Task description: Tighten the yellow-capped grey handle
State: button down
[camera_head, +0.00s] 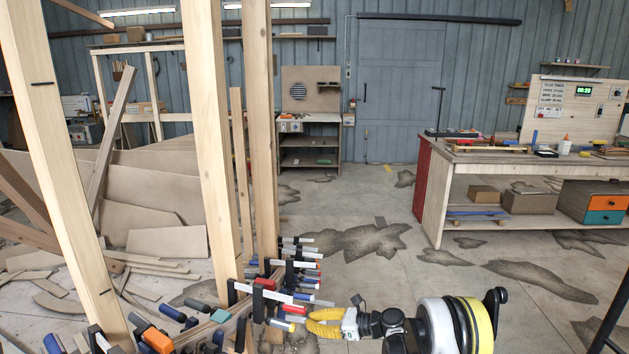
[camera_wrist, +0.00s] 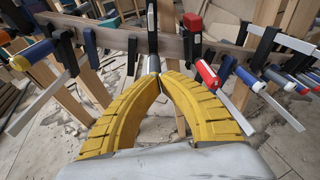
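My gripper (camera_wrist: 156,75) has two yellow, ribbed fingers that curve in until their tips nearly meet. In the head view my gripper (camera_head: 309,324) reaches left to the clamp row. A grey handle (camera_wrist: 153,62) stands directly beyond the fingertips in the wrist view. Its near end is hidden by them, so I see no yellow cap on it and cannot tell if it is gripped.
Clamps with red (camera_wrist: 208,75) and blue handles crowd both sides of the fingertips. A long wooden stringer (camera_wrist: 115,38) runs behind them. Upright posts (camera_head: 213,150) stand at left. A workbench (camera_head: 520,157) is at back right, with open floor before it.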

jog(key=shift+s+d, duration=0.35)
jog(key=shift+d, duration=0.45)
jog(key=shift+d, duration=0.1)
jog(key=v, duration=0.2)
jog(key=f+v, duration=0.1)
jog(key=v, duration=0.1)
jog(key=shift+r, duration=0.1)
